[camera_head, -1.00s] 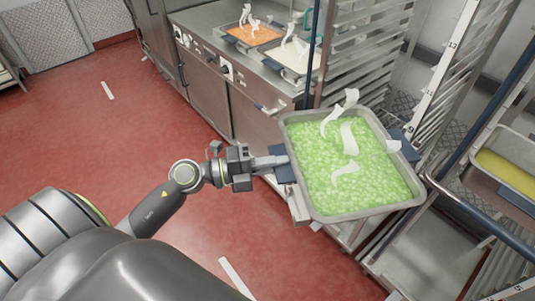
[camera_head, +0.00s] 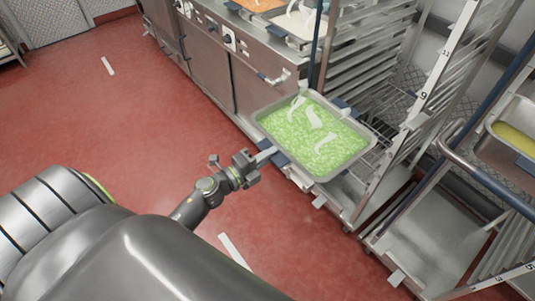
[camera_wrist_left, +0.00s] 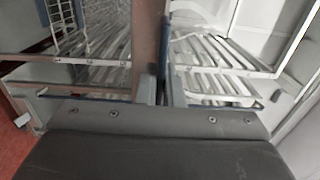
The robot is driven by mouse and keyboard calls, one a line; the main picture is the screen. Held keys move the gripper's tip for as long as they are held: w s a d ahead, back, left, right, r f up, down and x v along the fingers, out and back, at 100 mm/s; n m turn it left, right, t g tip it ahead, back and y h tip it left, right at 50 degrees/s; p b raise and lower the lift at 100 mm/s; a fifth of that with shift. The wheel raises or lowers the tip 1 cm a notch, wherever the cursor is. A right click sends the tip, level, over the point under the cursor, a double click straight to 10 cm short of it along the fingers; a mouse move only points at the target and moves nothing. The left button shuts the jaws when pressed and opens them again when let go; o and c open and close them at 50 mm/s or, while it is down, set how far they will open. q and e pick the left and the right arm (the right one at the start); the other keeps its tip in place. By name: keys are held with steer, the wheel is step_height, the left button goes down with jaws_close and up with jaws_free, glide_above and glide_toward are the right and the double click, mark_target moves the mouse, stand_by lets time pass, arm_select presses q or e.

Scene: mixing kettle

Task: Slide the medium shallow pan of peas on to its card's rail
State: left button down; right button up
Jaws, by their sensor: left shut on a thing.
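The shallow metal pan of green peas (camera_head: 260,111) is level in the middle of the head view, with white wisps over it and blue pads on its left and right sides. My left gripper (camera_head: 266,156) is shut on the pan's left side, at a blue pad. The pan is at the front of a metal rack with many rails (camera_head: 365,65); whether its far edge rests on a rail I cannot tell. The left wrist view shows the gripper's fingers (camera_wrist_left: 162,88) with wire rails beyond. My right gripper is not in view.
A rack upright (camera_head: 445,65) carries numbered marks, 9 and 11 among them. A yellow-filled pan (camera_head: 515,135) sits in another rack at right. A steel counter (camera_head: 235,65) with orange and white pans stands behind. Red floor is clear at left.

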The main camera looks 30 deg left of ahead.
mark_target(312, 136)
arm_select(q)
steer(key=x, duration=0.5)
steer(key=shift+r, duration=0.2)
steer(key=shift+w+d+r+p, duration=0.1)
steer(key=shift+w+d+p, duration=0.05)
steer(key=shift+p, duration=0.3)
steer(key=shift+w, duration=0.15)
steer(key=shift+x, duration=2.55)
steer(key=shift+b+x, duration=0.35)
steer(key=shift+x, duration=2.6)
steer(key=shift+d, duration=0.1)
